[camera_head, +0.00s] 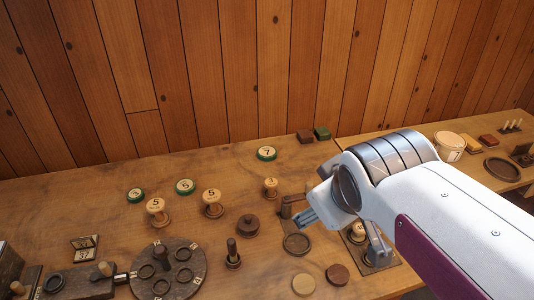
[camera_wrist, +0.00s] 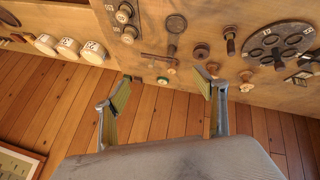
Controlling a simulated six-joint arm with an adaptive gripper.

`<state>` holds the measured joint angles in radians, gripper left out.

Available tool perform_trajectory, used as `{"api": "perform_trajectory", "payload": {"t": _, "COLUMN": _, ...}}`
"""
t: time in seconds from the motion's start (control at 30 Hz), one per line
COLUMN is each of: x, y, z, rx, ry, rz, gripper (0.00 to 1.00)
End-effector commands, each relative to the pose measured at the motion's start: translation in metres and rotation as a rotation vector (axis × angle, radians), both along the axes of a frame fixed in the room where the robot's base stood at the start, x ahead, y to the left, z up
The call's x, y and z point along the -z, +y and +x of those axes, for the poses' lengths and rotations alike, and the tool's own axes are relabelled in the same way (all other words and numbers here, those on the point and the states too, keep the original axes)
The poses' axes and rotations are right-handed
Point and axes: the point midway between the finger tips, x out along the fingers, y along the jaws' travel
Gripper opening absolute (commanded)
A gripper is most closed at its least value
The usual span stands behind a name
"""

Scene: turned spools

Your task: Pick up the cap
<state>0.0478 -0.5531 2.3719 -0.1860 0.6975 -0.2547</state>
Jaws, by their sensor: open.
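The piece that best fits a cap is a dark brown round piece with a small knob on top (camera_head: 248,225). It sits upright on the wooden bench left of my gripper in the head view. I cannot tell for sure that it is the cap. It seems to show in the wrist view as a small brown knobbed piece (camera_wrist: 201,52), beyond the fingertips. My gripper (camera_head: 341,234) is open and empty above the bench, apart from that piece. In the wrist view its two fingers (camera_wrist: 165,82) are spread wide with nothing between them.
Numbered spools (camera_head: 212,198), green-edged discs (camera_head: 185,186) and an upright peg (camera_head: 232,250) stand around the dark piece. A dark ring (camera_head: 297,244) lies close to my gripper. A round board (camera_head: 168,268) carries several rings. A plank wall (camera_head: 230,70) closes the back.

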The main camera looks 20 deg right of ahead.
Motion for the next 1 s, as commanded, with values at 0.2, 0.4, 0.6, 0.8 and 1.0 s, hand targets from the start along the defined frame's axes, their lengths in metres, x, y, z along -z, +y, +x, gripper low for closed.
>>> {"api": "perform_trajectory", "payload": {"t": 0.2, "x": -0.020, "y": -0.026, "z": 0.059, "rx": -0.148, "ry": -0.040, "rz": -0.201, "gripper": 0.71}}
{"api": "perform_trajectory", "payload": {"t": 0.4, "x": -0.036, "y": -0.046, "z": 0.112, "rx": -0.296, "ry": -0.068, "rz": -0.391, "gripper": 0.71}}
{"api": "perform_trajectory", "payload": {"t": 0.6, "x": -0.046, "y": -0.062, "z": 0.164, "rx": -0.448, "ry": -0.084, "rz": -0.580, "gripper": 0.71}}
{"api": "perform_trajectory", "payload": {"t": 0.8, "x": -0.051, "y": -0.075, "z": 0.215, "rx": -0.609, "ry": -0.096, "rz": -0.768, "gripper": 0.71}}
{"api": "perform_trajectory", "payload": {"t": 1.0, "x": -0.049, "y": -0.083, "z": 0.263, "rx": -0.775, "ry": -0.103, "rz": -0.951, "gripper": 0.71}}
